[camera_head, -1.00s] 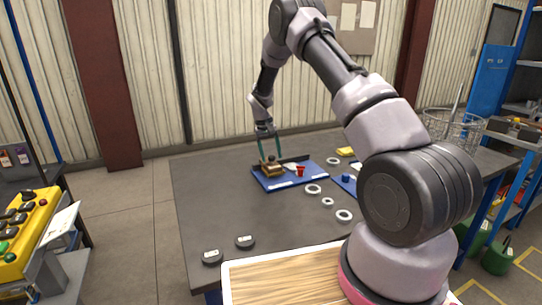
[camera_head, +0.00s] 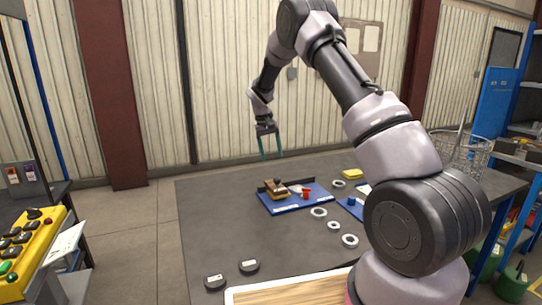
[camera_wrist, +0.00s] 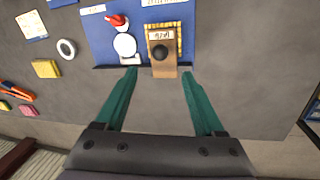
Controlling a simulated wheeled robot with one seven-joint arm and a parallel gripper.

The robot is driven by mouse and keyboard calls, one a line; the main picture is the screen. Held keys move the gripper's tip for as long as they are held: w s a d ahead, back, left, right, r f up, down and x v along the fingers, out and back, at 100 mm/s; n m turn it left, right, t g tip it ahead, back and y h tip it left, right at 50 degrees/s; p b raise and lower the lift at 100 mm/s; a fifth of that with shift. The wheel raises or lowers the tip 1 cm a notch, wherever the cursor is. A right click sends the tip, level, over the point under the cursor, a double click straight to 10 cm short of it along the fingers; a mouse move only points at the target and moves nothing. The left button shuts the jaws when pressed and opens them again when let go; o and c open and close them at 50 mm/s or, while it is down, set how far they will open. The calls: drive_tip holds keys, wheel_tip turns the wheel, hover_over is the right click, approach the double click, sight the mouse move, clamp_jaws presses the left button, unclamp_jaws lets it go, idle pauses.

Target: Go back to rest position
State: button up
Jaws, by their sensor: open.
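My gripper (camera_head: 271,158) is open and empty, with two green fingers pointing down above the far part of the dark grey table (camera_head: 215,235). The block also shows in the wrist view (camera_wrist: 162,68), just beyond the fingertips. A red item (camera_head: 305,194) and a white round piece (camera_wrist: 125,46) are beside it on the mat.
Several pale rings (camera_head: 319,212) and a yellow block (camera_head: 352,174) lie on the table. Two dark round pieces (camera_head: 249,267) lie near the front left. A wire basket (camera_head: 462,152) stands at the right. A yellow control box (camera_head: 28,245) is at far left. The table's left part is clear.

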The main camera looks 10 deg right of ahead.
drive_tip(key=s+d+r+m+t+y, duration=0.1)
drive_tip(key=s+d+r+t, duration=0.1)
drive_tip(key=s+r, duration=0.85)
drive_tip(key=s+d+r+m+t+y, duration=0.15)
drive_tip(key=s+r, duration=0.55)
drive_tip(key=r, duration=0.7)
drive_tip(key=s+d+r+m+t+y, duration=0.1)
drive_tip(key=s+r+t, duration=0.2)
drive_tip(key=s, duration=2)
drive_tip(key=shift+s+m+t+y, duration=0.25)
drive_tip(key=shift+m+t+y, duration=0.1)
